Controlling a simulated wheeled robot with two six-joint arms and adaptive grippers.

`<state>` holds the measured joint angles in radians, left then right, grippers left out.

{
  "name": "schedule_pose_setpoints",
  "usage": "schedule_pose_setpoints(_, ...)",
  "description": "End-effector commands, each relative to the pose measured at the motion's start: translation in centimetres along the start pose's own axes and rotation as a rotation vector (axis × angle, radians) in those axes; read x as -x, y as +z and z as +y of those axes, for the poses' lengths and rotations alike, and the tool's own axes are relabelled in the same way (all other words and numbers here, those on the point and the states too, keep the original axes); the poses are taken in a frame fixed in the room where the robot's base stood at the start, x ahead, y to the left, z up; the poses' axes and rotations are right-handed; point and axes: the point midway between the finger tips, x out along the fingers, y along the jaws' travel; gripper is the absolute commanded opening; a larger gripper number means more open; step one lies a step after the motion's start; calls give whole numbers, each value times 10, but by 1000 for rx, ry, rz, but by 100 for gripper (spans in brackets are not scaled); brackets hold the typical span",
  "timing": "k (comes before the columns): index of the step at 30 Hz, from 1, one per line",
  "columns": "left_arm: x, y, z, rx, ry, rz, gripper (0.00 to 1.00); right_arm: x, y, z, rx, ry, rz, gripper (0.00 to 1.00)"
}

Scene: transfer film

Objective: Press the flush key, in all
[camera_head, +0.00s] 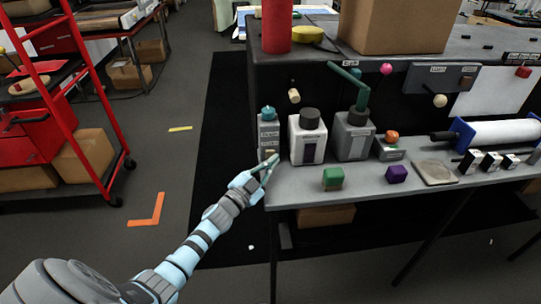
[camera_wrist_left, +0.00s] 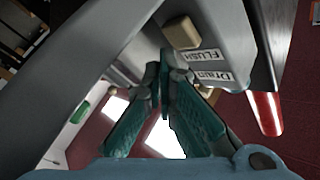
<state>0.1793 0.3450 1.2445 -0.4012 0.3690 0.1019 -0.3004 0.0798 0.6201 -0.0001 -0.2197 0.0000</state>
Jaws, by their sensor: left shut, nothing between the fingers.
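The flush key is a small tan block (camera_wrist_left: 181,32) on a grey box, beside a label reading FLUSH (camera_wrist_left: 207,55) in the left wrist view. In the head view that narrow grey box (camera_head: 268,132) has a teal knob on top and stands at the left end of the bench. My left gripper (camera_head: 265,168) is shut and empty, low in front of this box. In the wrist view its teal fingertips (camera_wrist_left: 165,68) are together close to the box, a little apart from the key in the picture. Contact with the box cannot be told. My right gripper is not in view.
A green cube (camera_head: 333,179) and a purple cube (camera_head: 397,174) lie on the grey bench (camera_head: 300,190). A red cart (camera_head: 95,80) stands at left. The floor between is mostly clear.

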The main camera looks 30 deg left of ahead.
Motion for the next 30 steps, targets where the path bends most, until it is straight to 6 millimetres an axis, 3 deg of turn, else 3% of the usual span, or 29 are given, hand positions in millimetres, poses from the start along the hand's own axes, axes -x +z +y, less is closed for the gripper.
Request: schedule_pose_setpoints(30,-5,4,-4,-1,-1,0,0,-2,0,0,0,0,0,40)
